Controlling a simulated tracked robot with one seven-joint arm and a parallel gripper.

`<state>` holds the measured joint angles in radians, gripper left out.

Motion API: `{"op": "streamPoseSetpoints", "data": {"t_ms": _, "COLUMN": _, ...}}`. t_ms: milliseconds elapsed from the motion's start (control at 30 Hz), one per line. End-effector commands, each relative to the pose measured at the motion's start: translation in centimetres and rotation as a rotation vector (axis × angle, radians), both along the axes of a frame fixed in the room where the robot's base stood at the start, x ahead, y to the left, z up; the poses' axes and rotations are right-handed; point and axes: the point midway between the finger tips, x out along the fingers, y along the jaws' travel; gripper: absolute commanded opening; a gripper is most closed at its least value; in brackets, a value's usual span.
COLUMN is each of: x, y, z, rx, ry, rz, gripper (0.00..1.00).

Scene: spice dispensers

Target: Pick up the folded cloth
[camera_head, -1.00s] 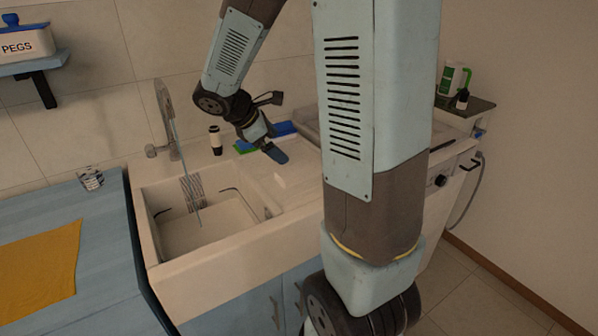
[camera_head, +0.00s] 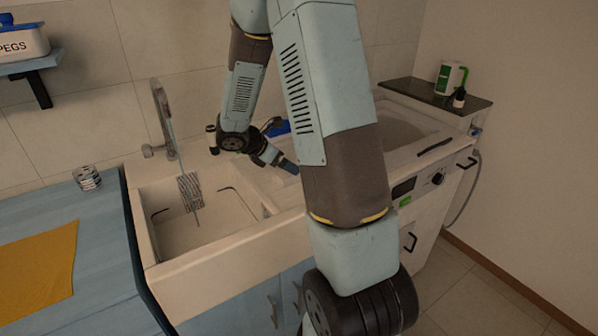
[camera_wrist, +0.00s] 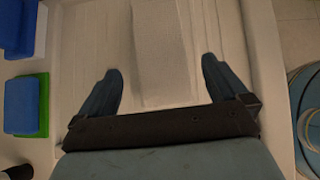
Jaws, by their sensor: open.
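A pale, greyish-white folded cloth (camera_wrist: 163,40) lies flat on the light ribbed drainboard in the wrist view. It runs up from between my fingers to the top edge of the picture. My gripper (camera_wrist: 161,66) is open, with one dark blue finger on each side of the cloth's strip and space between each finger and the cloth. In the head view my gripper (camera_head: 287,166) is low over the drainboard right of the sink basin. I cannot make out the cloth there; my arm covers much of that area.
Blue (camera_wrist: 21,105) and green (camera_wrist: 43,100) blocks lie left of my gripper, with another blue item (camera_wrist: 16,28) above. The sink basin (camera_head: 190,235) is left of the drainboard. An orange cloth (camera_head: 38,272) lies on the blue counter (camera_head: 100,240). A washing machine (camera_head: 425,195) stands right.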

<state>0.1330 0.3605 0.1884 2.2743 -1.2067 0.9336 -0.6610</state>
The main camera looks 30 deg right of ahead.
Motion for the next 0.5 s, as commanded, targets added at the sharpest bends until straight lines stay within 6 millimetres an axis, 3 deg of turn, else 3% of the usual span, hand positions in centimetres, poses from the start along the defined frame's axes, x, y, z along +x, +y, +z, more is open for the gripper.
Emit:
{"op": "streamPoseSetpoints", "data": {"t_ms": 267, "x": 0.0, "y": -1.3, "z": -1.3, "rx": 0.001, "ry": 0.002, "rz": -0.001, "gripper": 1.0}}
{"op": "streamPoseSetpoints", "data": {"t_ms": 500, "x": 0.3, "y": -3.6, "z": -3.4, "rx": 0.0, "ry": 0.001, "rz": -0.001, "gripper": 1.0}}
